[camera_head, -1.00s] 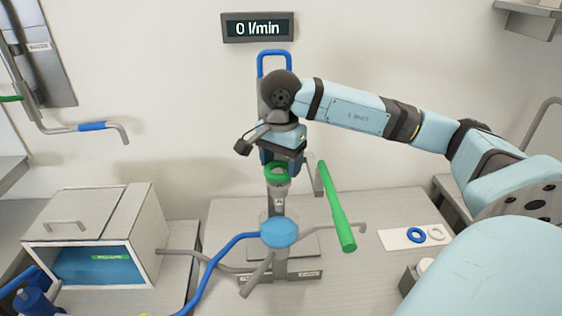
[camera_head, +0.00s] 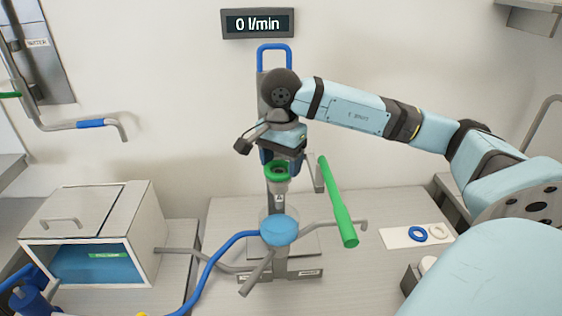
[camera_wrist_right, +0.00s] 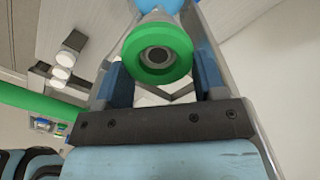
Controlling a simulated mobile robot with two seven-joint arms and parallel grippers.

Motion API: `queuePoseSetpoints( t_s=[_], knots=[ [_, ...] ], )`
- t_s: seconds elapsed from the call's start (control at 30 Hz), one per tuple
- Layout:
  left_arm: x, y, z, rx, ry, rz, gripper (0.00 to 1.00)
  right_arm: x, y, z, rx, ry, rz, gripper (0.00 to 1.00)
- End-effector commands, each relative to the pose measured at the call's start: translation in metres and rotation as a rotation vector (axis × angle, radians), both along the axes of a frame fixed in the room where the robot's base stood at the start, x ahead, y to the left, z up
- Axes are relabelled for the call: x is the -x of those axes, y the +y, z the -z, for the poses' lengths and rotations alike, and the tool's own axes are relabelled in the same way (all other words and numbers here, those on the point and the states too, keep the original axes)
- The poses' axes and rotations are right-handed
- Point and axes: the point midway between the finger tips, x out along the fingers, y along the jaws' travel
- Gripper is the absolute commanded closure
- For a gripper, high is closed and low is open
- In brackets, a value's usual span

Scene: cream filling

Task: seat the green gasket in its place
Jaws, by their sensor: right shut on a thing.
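The green gasket (camera_head: 277,171) is a thick ring at the upper end of a grey tapered nozzle (camera_head: 279,186) on the central stand. My right gripper (camera_head: 281,158) points down at it from above and is shut on it. In the right wrist view the gasket (camera_wrist_right: 157,52) lies between the two blue-padded fingers (camera_wrist_right: 165,80), with a dark bore in its middle and the pale nozzle behind it. I cannot tell whether it sits flush on the nozzle. My left gripper is not in view.
A green-handled lever (camera_head: 338,203) stands close right of the nozzle. The display (camera_head: 258,23) reads 0 l/min.

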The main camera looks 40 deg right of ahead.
Motion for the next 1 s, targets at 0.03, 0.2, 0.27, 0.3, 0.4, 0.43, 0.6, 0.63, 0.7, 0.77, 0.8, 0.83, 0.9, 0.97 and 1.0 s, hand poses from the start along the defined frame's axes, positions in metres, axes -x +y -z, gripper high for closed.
queuePoseSetpoints(
  t_s=[0.03,0.2,0.27,0.3,0.4,0.43,0.6,0.63,0.7,0.77,0.8,0.83,0.9,0.97,1.0],
  knots=[
    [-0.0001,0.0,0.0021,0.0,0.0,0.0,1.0,0.0,-0.0001,0.0015,0.0,0.0,0.0,0.59],
    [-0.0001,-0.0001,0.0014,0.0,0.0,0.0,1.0,0.0,-0.0001,0.0006,0.0,0.0,0.0,0.59],
    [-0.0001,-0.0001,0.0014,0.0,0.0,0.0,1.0,0.0,-0.0001,0.0006,0.0,0.0,0.0,0.59],
    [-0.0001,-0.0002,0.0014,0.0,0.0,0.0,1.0,0.0,-0.0001,0.0006,0.0,0.0,0.0,0.59],
    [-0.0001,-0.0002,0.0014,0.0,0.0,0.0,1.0,0.0,-0.0001,0.0006,0.0,0.0,0.0,0.59],
    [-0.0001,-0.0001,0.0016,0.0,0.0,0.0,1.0,0.0,-0.0001,0.0008,0.0,0.0,0.0,0.59],
    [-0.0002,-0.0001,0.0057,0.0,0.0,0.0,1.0,-0.0001,-0.0001,0.0031,0.0,-0.001,0.0,0.59],
    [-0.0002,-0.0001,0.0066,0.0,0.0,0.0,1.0,-0.0001,-0.0001,0.0035,0.0,-0.001,0.0,0.59],
    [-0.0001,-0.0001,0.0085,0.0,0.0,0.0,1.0,-0.0001,-0.0001,0.0042,0.0,-0.001,0.0,0.59],
    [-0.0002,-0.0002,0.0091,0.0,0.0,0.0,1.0,-0.0001,-0.0001,0.0041,0.0,-0.001,0.0,0.59],
    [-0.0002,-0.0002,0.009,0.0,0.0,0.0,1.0,-0.0001,-0.0001,0.0038,0.0,-0.001,0.0,0.59],
    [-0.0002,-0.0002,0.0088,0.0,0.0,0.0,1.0,-0.0001,-0.0001,0.0035,0.0,-0.001,0.0,0.59],
    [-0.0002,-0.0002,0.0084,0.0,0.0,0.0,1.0,-0.0001,0.0,0.0032,0.0,-0.001,0.0,0.59],
    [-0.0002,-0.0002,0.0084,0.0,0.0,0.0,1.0,-0.0001,0.0,0.0032,0.0,-0.001,0.0,0.59],
    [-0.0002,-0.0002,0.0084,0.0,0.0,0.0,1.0,-0.0001,0.0,0.0032,0.0,-0.001,0.0,0.59]
  ],
)
